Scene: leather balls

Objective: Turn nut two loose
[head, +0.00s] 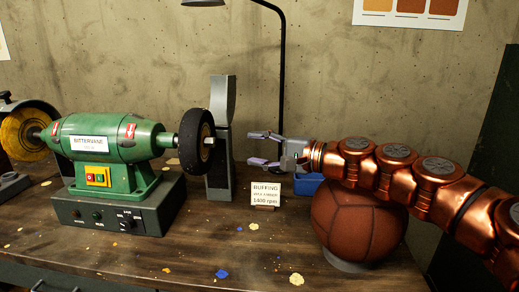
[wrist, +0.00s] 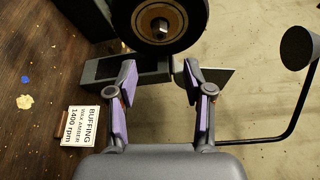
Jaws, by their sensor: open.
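A small metal nut (head: 210,142) sits at the hub of the black-rimmed wheel (head: 189,136) on the right end of the green machine (head: 115,145). In the wrist view the nut (wrist: 160,25) shows at the centre of the wheel (wrist: 135,8), near the top edge. No label tells which nut is two. My gripper (head: 256,148) is open and empty, to the right of the nut and apart from it, pointing left toward it. In the wrist view my fingers (wrist: 160,78) are spread, with the nut beyond their tips and roughly between them.
A grey upright stand (head: 221,140) is behind the wheel. A small "BUFFING" sign (head: 265,194) stands below my gripper. A brown leather ball (head: 358,222) sits below my arm, with a blue box (head: 307,185) behind it. A lamp pole (head: 282,85) rises at the back.

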